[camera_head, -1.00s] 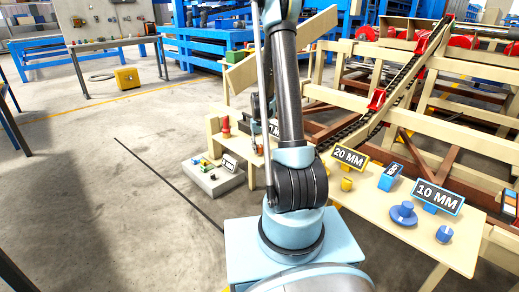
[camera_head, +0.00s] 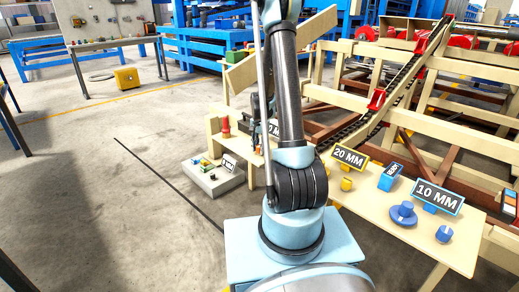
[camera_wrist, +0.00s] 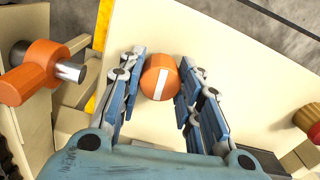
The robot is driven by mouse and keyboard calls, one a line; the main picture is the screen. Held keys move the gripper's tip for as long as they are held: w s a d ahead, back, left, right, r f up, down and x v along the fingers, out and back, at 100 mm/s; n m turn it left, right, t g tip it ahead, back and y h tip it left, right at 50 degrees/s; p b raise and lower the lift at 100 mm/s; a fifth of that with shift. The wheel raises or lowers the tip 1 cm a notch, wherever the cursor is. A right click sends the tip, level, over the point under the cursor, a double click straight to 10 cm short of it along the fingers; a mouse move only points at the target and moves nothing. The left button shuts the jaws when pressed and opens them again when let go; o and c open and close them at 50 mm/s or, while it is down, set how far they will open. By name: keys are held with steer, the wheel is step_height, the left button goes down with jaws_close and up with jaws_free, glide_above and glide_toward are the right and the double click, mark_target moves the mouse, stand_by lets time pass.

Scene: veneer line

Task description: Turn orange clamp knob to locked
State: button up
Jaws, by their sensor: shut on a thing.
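The orange clamp knob (camera_wrist: 158,76) shows in the wrist view as a round orange top with a white stripe. The stripe runs nearly up and down the picture, leaning slightly. My gripper (camera_wrist: 160,60) has its two blue-grey fingers on either side of the knob and is shut on it. In the head view my gripper (camera_head: 257,108) is small and partly behind my own arm, and the knob cannot be made out there. No locked mark can be made out around the knob.
An orange cylinder with a metal pin (camera_wrist: 30,76) stands left of my fingers. A red-and-tan knob (camera_wrist: 308,118) is at the right edge. In the head view, a red post (camera_head: 225,126) stands near the gripper, and a tan table (camera_head: 372,210) carries signs and blue knobs.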

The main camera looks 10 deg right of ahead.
steer(key=shift+m, duration=0.7)
steer(key=o, duration=1)
steer(key=shift+o, duration=0.2)
step_height(320, 180, up, 12)
stand_by(0.3)
